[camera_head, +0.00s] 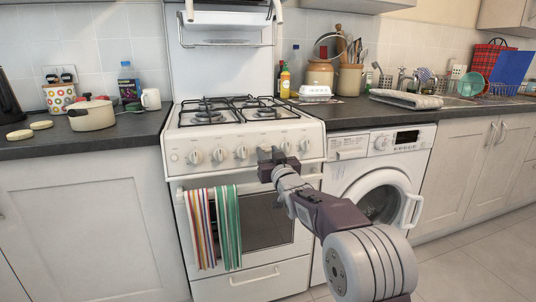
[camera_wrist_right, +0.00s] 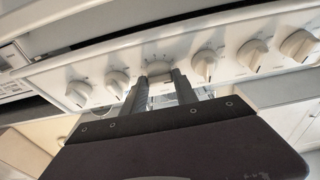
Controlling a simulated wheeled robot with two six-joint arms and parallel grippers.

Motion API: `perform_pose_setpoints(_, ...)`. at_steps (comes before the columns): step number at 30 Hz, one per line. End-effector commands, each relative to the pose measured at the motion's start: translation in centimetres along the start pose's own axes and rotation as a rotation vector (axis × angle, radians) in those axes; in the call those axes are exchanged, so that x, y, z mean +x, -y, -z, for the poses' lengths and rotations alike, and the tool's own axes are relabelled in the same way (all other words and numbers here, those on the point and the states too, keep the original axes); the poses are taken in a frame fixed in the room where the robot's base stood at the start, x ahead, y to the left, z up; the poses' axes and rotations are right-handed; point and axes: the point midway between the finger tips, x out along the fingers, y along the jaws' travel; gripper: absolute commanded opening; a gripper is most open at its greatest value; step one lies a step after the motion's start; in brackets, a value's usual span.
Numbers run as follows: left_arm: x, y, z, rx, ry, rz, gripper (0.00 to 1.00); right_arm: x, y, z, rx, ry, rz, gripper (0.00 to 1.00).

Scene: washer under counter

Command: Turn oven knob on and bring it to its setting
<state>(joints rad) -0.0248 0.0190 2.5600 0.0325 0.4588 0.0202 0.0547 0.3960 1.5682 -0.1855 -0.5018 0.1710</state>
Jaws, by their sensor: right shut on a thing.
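The white cooker (camera_head: 243,177) has a row of several white knobs along its front panel, among them a bare knob (camera_head: 241,152) left of my gripper. My right gripper (camera_head: 268,156) is at the panel, shut on one knob near the middle of the row and mostly hiding it in the head view. In the wrist view the gripped oven knob (camera_wrist_right: 158,72) sits between the two dark fingers of my right gripper (camera_wrist_right: 160,88). Its pointer mark is too small to read. My left gripper is not in view.
Striped towels (camera_head: 215,228) hang over the oven door below the knobs. A washing machine (camera_head: 345,180) stands to the right. Hob grates (camera_head: 237,108) are above the panel. Neighbouring knobs (camera_wrist_right: 204,63) sit close beside my fingers. A pot (camera_head: 92,115) stands on the left counter.

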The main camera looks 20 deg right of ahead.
Motion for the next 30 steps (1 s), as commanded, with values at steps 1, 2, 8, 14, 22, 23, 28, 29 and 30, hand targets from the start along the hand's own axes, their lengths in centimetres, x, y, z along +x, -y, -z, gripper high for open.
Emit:
perform_pose_setpoints(1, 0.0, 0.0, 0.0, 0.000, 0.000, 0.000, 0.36, 0.0, 0.0, -0.1, -0.001, 0.003, 0.000, 0.00)
perform_pose_setpoints(2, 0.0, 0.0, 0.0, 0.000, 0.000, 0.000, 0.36, 0.0, 0.0, -0.1, -0.001, 0.003, 0.000, 0.00)
perform_pose_setpoints(8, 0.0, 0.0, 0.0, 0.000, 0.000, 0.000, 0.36, 0.0, 0.0, -0.1, 0.000, 0.003, 0.000, 0.00)
perform_pose_setpoints(14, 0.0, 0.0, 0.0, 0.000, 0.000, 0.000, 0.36, 0.0, 0.0, -0.1, 0.001, 0.002, 0.000, 0.57)
perform_pose_setpoints(22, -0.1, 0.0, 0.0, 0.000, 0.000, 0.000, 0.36, -0.3, 0.0, 0.1, 0.001, 0.000, 0.000, 0.57)
perform_pose_setpoints(23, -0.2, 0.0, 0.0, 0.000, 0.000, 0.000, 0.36, -0.6, 0.0, 0.0, 0.001, 0.002, -0.001, 0.57)
perform_pose_setpoints(28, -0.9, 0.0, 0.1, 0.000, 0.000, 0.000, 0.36, -3.2, -0.1, 0.2, 0.001, 0.002, -0.002, 0.57)
perform_pose_setpoints(29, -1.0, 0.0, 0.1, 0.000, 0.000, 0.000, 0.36, -3.8, -0.1, 0.3, 0.001, 0.002, -0.002, 0.57)
perform_pose_setpoints(30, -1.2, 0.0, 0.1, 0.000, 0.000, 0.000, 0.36, -4.7, -0.1, 0.2, 0.001, 0.003, -0.002, 0.57)
